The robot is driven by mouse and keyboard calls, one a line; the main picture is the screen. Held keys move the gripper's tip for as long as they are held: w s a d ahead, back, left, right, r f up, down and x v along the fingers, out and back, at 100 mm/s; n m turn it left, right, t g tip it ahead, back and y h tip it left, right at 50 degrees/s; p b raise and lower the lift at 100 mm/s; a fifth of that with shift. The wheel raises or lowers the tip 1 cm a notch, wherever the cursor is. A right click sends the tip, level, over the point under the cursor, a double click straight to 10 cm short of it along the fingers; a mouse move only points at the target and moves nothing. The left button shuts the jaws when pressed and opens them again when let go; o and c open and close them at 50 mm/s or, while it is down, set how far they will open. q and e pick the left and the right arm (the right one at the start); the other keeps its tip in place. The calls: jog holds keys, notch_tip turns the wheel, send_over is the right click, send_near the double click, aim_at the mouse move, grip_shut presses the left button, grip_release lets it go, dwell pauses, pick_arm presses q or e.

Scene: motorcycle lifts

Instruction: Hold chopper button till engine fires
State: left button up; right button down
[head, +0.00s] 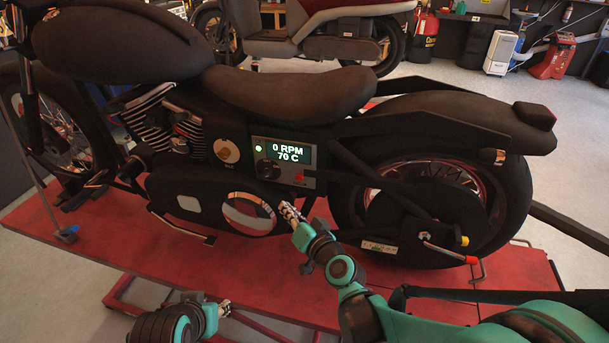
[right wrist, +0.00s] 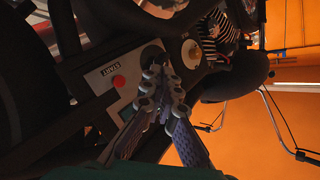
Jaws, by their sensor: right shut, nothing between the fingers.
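The black chopper (head: 290,92) stands on a red lift. Its side panel (head: 310,183) has a lit display (head: 290,152) reading 0 RPM and 70 C, a green light, a black knob (head: 267,169) and a small red button (head: 299,178). The red button (right wrist: 119,81) also shows in the right wrist view, beside a white label. My right gripper (head: 290,213) is shut and empty, below the panel in the head view. In the right wrist view its fingertips (right wrist: 162,75) are right of the button, apart from it in the picture. My left gripper (head: 224,308) is low, its finger state unclear.
The red lift platform (head: 90,243) lies under the chopper. A second motorcycle (head: 310,30) stands behind. A lever with a red tip (head: 455,252) sits by the rear wheel. A fire extinguisher (head: 423,38) and a red machine (head: 554,56) stand at the back right.

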aim_at(299, 177)
jog(key=shift+w+d, duration=0.1)
jog(key=shift+w, duration=0.05)
jog(key=shift+w+d, duration=0.45)
jog(key=shift+w, duration=0.9)
jog(key=shift+w+d, duration=0.4)
jog(key=shift+w, duration=1)
jog(key=shift+w+d, duration=0.45)
jog(key=shift+w, duration=0.9)
jog(key=shift+w+b, duration=0.1)
jog(key=shift+b, duration=0.25)
jog(key=shift+w+d, duration=0.15)
jog(key=shift+w, duration=0.15)
jog(key=shift+w+d, duration=0.15)
jog(key=shift+w, duration=0.3)
jog(key=shift+s+a, duration=0.3)
jog(key=shift+s, duration=0.6)
